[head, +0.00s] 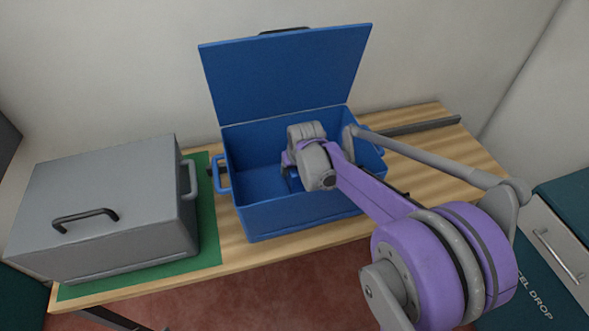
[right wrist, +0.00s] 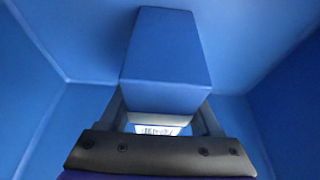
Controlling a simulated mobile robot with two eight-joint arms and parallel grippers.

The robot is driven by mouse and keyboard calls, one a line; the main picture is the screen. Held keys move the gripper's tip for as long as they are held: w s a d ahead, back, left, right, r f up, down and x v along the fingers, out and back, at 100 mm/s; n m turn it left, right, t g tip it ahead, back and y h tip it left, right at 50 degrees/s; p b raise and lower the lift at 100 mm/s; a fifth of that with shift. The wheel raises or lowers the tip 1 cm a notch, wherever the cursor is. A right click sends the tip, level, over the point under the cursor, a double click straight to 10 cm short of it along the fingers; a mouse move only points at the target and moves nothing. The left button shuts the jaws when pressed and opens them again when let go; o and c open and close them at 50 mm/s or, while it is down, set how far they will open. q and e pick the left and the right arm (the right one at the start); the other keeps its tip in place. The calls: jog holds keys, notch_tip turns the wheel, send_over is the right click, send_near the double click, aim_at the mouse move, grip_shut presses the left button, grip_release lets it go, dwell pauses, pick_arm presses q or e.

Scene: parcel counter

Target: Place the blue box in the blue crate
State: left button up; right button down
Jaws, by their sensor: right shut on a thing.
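The blue crate (head: 300,213) stands on the wooden table with its lid (head: 290,75) raised at the back. My right arm reaches down into the crate, and its gripper (right wrist: 162,108) is inside the walls. In the right wrist view the blue box (right wrist: 166,48) sits between the two fingers, which are shut on it. Blue crate surfaces surround the box there. In the head view my wrist and arm hide most of the box and the fingertips. I cannot tell whether the box touches the crate floor. My left gripper is not in view.
A closed grey case (head: 105,200) with dark and grey handles stands on a green mat (head: 208,245) left of the crate. The table (head: 440,150) is mostly clear at the right, with a dark rail along its back. A drawer cabinet (head: 555,245) stands at the far right.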

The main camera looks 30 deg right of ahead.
jog(key=shift+f, duration=0.2)
jog(key=shift+c, duration=0.4)
grip_release()
jog(key=shift+r, duration=0.1)
jog(key=shift+s+r, duration=0.1)
jog(key=shift+r, duration=0.35)
jog(key=p+v, duration=0.1)
jog(key=v, duration=1)
jog(key=shift+s+r, duration=0.2)
